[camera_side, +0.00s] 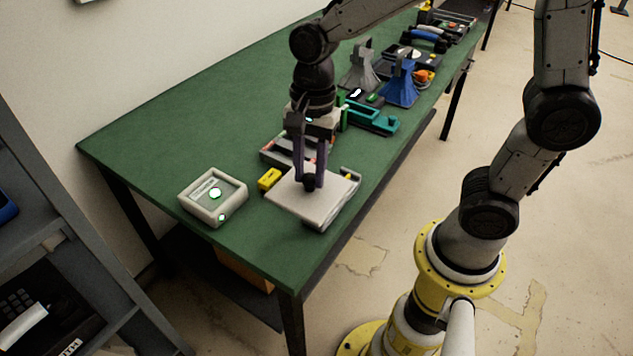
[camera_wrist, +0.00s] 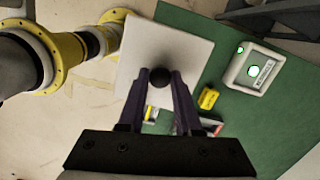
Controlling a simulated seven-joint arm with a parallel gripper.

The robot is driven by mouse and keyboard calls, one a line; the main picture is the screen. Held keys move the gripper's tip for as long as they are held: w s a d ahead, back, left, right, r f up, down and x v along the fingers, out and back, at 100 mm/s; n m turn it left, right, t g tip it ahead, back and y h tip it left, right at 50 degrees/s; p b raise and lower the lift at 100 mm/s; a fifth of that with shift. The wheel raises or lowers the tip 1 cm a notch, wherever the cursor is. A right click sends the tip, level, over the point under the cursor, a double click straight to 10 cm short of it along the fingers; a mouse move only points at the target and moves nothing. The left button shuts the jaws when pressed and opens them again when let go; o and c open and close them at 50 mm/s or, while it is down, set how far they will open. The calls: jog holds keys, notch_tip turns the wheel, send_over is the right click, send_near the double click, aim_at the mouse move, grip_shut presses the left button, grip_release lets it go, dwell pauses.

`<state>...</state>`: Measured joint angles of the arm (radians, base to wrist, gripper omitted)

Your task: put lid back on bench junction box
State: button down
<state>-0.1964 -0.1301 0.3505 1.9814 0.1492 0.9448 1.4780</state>
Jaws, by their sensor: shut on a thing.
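A pale square lid (camera_side: 290,200) with a dark round knob (camera_wrist: 161,77) is level in my gripper (camera_side: 311,184). The fingers are shut on the knob, one on each side, and they also show in the wrist view (camera_wrist: 161,82). The lid is over the front right part of the green bench. Grey edges of something (camera_side: 350,174) show past the lid's right side; this may be the junction box, but the lid hides most of it. I cannot tell whether the lid touches it.
A whitish box with green lights (camera_side: 187,204) stands to the left on the bench (camera_side: 190,115). A yellow block (camera_side: 270,178) lies beside the lid. A tray (camera_side: 275,151), a teal tool (camera_side: 372,119) and blue and grey stands (camera_side: 401,86) are farther back. Bare bench lies left.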

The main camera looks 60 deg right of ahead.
jog(key=w+a+r, duration=0.1)
jog(key=w+r, duration=0.1)
jog(key=w, duration=0.7)
jog(key=w+a+r, duration=0.1)
jog(key=w+a, duration=0.1)
jog(key=w, duration=0.7)
jog(key=shift+w+a+f, duration=0.1)
jog(key=shift+w+f, duration=1.1)
jog(key=shift+f, duration=1.05)
jog(key=shift+w+a+f, duration=0.1)
jog(key=shift+w+f, duration=1.15)
jog(key=shift+f, duration=0.95)
jog(key=shift+w+a+f, duration=0.1)
jog(key=shift+w+f, duration=1.1)
jog(key=shift+f, duration=1.05)
jog(key=shift+d+f, duration=0.1)
jog(key=shift+f, duration=0.1)
jog(key=c, duration=0.5)
grip_release()
jog(key=shift+o, duration=0.3)
